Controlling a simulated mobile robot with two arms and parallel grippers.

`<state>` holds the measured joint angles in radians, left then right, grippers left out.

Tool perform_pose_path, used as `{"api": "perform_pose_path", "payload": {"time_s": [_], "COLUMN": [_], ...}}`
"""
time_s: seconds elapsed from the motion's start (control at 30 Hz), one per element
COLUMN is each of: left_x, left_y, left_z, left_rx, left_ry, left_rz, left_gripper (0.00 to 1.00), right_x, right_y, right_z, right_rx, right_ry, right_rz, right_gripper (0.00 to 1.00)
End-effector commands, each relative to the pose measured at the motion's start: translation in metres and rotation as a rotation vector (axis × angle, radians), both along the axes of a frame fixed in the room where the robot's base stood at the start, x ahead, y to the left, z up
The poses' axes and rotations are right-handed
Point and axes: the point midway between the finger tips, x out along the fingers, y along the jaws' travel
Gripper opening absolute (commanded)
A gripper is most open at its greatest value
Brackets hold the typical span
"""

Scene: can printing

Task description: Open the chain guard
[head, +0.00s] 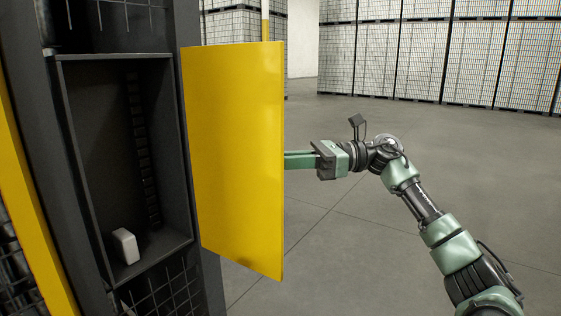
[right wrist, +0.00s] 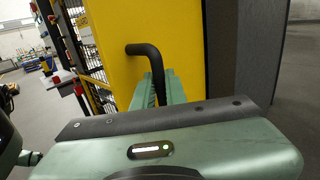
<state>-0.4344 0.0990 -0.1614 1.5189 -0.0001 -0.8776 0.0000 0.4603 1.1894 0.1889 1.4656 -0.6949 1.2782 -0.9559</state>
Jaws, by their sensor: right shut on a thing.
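The chain guard (head: 232,150) is a yellow panel door, swung wide open to the right of a dark recess (head: 120,160). A vertical chain (head: 141,150) shows inside the recess. In the right wrist view, the guard (right wrist: 130,25) fills the middle and carries a black bent handle (right wrist: 150,58). My right gripper (right wrist: 158,88) is shut on this handle. In the head view, my right arm reaches in from the right, and the fingertips and handle are hidden behind the guard. My left gripper is not in view.
A small white block (head: 125,246) sits at the bottom of the recess. A dark frame and a yellow post (head: 30,215) stand at the left. Tall stacks of cans (head: 440,50) line the back. The grey floor (head: 330,235) right of the guard is clear apart from my arm.

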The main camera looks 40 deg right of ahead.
Motion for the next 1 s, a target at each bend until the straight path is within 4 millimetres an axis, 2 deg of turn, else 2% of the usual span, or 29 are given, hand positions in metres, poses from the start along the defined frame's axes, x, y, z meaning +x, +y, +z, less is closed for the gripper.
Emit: {"api": "perform_pose_path", "payload": {"time_s": [0.6,0.63,0.7,1.0], "left_x": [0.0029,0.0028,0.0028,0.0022], "left_y": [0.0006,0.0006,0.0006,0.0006], "left_z": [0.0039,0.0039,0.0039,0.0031], "left_rx": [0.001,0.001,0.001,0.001], "left_ry": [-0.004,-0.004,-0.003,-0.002], "left_rz": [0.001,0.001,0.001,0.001], "left_gripper": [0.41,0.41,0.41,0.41], "right_x": [0.0005,0.0004,0.0004,-0.0003], "right_y": [-0.0003,-0.0003,-0.0003,-0.0013], "right_z": [-0.0005,-0.0004,-0.0003,-0.0002], "right_rx": [0.0,0.0,0.0,0.0], "right_ry": [0.004,0.004,0.002,0.001], "right_rz": [-0.002,-0.002,-0.002,-0.002], "right_gripper": [0.0,0.21,0.34,0.34]}}
